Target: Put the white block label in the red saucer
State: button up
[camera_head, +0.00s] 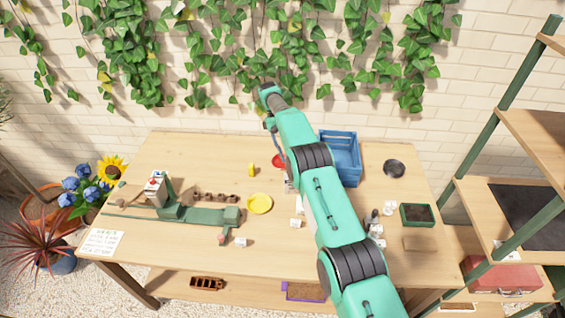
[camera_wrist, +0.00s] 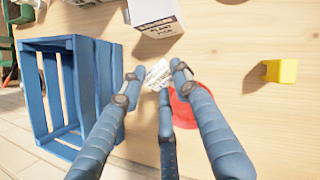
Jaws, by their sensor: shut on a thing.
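The white block label (camera_wrist: 157,75) is small and printed, and sits between the blue fingertips of my gripper (camera_wrist: 155,80) in the wrist view. My gripper is shut on it. The red saucer (camera_wrist: 198,104) lies just behind and to the right of the fingertips, partly hidden by the fingers. In the head view, the red saucer (camera_head: 277,161) shows only as a small edge beside my arm, left of the blue crate. My arm hides most of the gripper there. I cannot tell how high the label is above the saucer.
A blue slatted crate (camera_head: 346,160) stands right of the saucer; it also shows in the wrist view (camera_wrist: 88,75). A white printed box (camera_wrist: 155,14) stands close to the gripper. A yellow block (camera_wrist: 280,71) and a yellow saucer (camera_head: 260,203) stand apart on the table.

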jog(key=n+h, duration=0.2)
jog(key=n, duration=0.1)
jog(key=n+t+h, duration=0.1)
jog(key=n, duration=0.1)
jog(key=shift+r, duration=0.25)
jog(key=n+t+h, duration=0.1)
jog(key=n, duration=0.1)
jog(key=shift+r+n+b, duration=0.15)
jog(key=shift+n+b, duration=0.25)
jog(key=n+t+h, duration=0.1)
jog(key=n+t, duration=0.1)
jog(key=n, duration=0.1)
jog(key=shift+w+a+r+t+h, duration=0.1)
jog(key=shift+a+r+t+h, duration=0.1)
jog(key=shift+r+t+h, duration=0.2)
jog(key=shift+w+a+r+n+t+b, duration=0.2)
jog(key=shift+a+r+n+t, duration=0.3)
jog(key=shift+n+t, duration=0.9)
jog(key=shift+w+a+r+n+t+b, duration=0.2)
jog(key=shift+a+n+t, duration=0.55)
jog(key=shift+n+t, duration=0.65)
jog(key=shift+w+a+r+n+t+b, duration=0.1)
jog(key=shift+a+r+n+t+b, duration=0.35)
jog(key=shift+n+t, duration=0.95)
jog(key=shift+a+f, duration=0.15)
send_over(278, 168)
jog(key=shift+w+f, duration=0.15)
jog(key=shift+f, duration=1.4)
jog(key=shift+w+f, duration=0.1)
jog(key=shift+f, duration=1.45)
